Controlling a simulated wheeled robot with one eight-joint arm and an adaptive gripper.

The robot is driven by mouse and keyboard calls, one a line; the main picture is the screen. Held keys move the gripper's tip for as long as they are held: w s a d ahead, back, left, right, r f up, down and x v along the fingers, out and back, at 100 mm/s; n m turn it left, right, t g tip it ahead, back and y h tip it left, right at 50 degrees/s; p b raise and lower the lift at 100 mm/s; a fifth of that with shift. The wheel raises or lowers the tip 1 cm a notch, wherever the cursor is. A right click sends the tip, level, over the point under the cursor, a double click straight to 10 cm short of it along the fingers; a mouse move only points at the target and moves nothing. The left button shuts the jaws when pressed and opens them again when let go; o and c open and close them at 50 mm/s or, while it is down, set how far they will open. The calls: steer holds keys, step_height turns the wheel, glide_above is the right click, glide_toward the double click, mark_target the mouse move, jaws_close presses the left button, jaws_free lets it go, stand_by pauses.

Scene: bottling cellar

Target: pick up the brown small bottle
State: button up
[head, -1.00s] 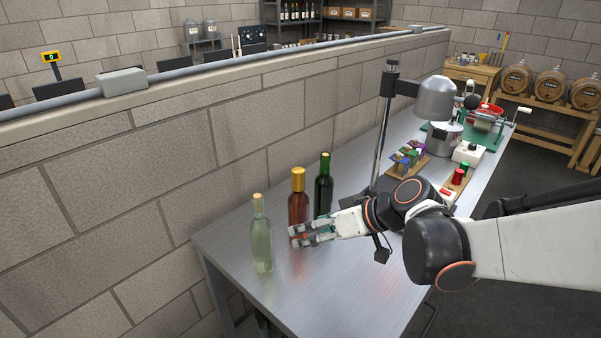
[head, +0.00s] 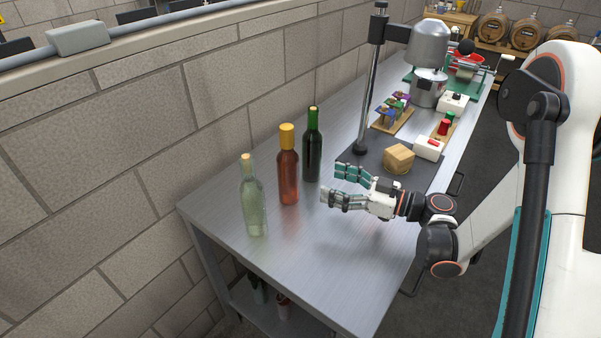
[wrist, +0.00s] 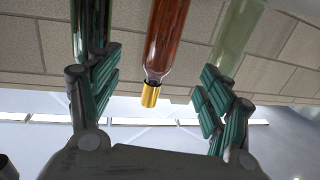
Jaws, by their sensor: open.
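The brown bottle (head: 288,172) is reddish-brown with a gold cap. It stands upright on the metal table between a clear pale-green bottle (head: 252,203) and a dark green bottle (head: 312,150). My gripper (head: 334,184) is open and empty above the table, right of the brown bottle and apart from it, fingers pointing left. In the wrist view the picture is upside down: the brown bottle (wrist: 166,42) appears between the open fingers (wrist: 160,66), beyond their tips, with its cap lowest. The dark bottle (wrist: 90,25) and pale bottle (wrist: 238,35) flank it, partly behind the fingers.
A wooden block (head: 398,158) sits on a dark base under a stand with a metal head (head: 428,43), behind my gripper. A block wall (head: 150,130) runs behind the bottles. More bottles (head: 282,304) show on the lower shelf. The table's front part (head: 310,260) is clear.

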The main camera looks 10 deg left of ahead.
mark_target(288, 168)
steer(key=shift+b+x, duration=0.45)
steer(key=shift+x, duration=6.3)
steer(key=shift+r, duration=0.2)
jaws_close()
